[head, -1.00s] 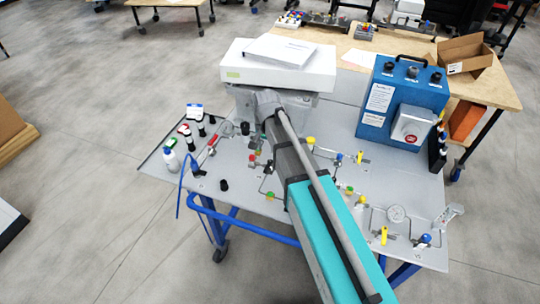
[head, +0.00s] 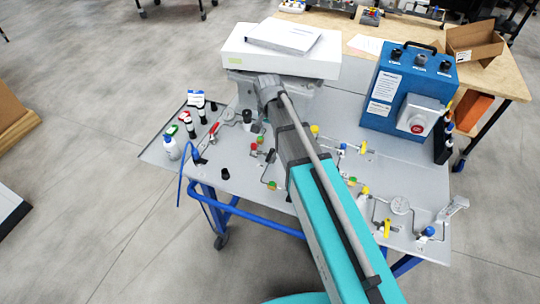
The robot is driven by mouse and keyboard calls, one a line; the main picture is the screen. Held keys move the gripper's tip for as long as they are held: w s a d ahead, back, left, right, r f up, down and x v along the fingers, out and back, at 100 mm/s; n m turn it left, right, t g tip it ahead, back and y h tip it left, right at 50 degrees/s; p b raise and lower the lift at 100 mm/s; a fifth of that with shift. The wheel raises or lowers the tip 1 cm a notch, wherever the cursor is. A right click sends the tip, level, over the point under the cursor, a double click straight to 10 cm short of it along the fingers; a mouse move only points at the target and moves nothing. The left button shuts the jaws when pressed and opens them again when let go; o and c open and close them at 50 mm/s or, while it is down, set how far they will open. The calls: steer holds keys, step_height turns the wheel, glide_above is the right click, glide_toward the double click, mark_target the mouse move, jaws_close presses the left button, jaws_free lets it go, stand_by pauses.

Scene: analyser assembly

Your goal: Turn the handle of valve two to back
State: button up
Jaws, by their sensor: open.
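Several small valves with coloured handles sit on the grey panel table (head: 235,180). A red lever (head: 214,128) is at the left. One yellow handle (head: 363,147) stands right of my arm, and another yellow handle (head: 387,228) is nearer the front right. A blue handle (head: 428,232) is close to the right front corner. The valve labels are too small to read, so I cannot tell which is valve two. My arm reaches over the middle of the panel and covers part of the piping. My gripper is hidden; I cannot make out its fingers.
A white instrument (head: 280,62) with papers on top stands at the back. A blue box (head: 405,90) with a red knob stands at the back right. Bottles and black-topped tubes (head: 184,117) are at the left. An open cardboard box (head: 475,42) is on the wooden table behind.

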mark_target(269, 157)
steer(key=shift+f+b, duration=6.5)
steer(key=shift+f, duration=0.15)
steer(key=shift+c, duration=0.2)
steer(key=shift+d, duration=0.1)
jaws_close()
